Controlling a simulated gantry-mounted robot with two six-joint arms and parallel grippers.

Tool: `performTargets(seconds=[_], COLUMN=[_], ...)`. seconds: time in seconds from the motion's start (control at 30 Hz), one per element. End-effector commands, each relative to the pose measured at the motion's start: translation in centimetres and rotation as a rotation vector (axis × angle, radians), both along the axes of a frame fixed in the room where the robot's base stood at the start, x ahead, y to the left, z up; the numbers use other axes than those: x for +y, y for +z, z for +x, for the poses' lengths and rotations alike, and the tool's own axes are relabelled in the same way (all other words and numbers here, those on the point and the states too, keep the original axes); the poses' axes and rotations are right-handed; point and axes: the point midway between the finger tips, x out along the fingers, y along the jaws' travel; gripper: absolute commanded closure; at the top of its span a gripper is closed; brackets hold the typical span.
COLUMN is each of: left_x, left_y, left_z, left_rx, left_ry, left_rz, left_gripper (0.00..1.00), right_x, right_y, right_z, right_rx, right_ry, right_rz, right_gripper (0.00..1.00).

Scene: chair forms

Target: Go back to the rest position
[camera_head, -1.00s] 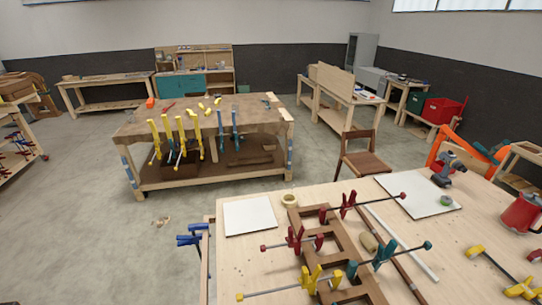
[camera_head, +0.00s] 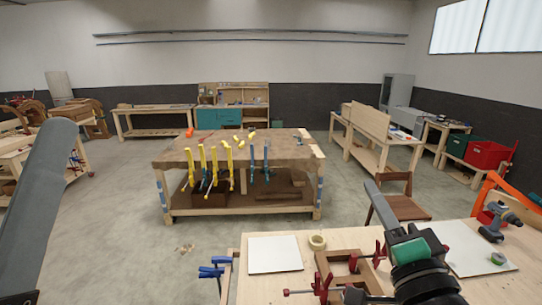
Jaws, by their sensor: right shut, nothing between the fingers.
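My right gripper (camera_head: 376,192) is raised in front of the near workbench (camera_head: 330,240) at the lower right, with its narrow grey fingers pointing up and slightly left. It is shut and empty. It and my dark right wrist hide part of the bench and of the wooden chair frame (camera_head: 323,262) lying there. A grey link of my left arm rises at the left edge; my left gripper does not show.
Red-handled clamps (camera_head: 320,284) grip the chair frame. A white panel (camera_head: 274,254), a tape roll (camera_head: 317,241) and a drill (camera_head: 497,222) rest on the bench. A wooden chair (camera_head: 398,203) stands behind it. Open floor (camera_head: 110,240) lies to the left.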

Motion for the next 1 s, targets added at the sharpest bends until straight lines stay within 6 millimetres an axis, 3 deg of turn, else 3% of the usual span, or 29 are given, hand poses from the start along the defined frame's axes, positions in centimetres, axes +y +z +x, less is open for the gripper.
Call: performTargets(seconds=[0.03,0.13,0.23,0.3,0.5,1.0], left_x=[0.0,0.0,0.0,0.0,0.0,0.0], left_y=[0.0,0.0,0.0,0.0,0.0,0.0], left_z=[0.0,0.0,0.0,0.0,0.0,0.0], left_rx=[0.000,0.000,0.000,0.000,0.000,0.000], left_ry=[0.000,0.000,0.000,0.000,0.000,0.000], left_rz=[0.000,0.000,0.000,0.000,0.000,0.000], left_gripper=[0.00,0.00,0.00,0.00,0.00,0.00], right_x=[-0.3,-0.7,-0.9,-1.0,-1.0,-1.0], right_y=[3.6,9.7,13.7,14.6,14.7,14.6], right_z=[-2.7,-9.2,-15.9,-18.2,-18.2,-18.1], right_rx=[-0.111,-0.332,-0.521,-0.574,-0.563,-0.562], right_ry=[-0.032,-0.144,-0.322,-0.440,-0.581,-0.587], right_rz=[-0.086,-0.300,-0.545,-0.702,-0.935,-0.948], right_gripper=[1.00,1.00,1.00,1.00,1.00,1.00])
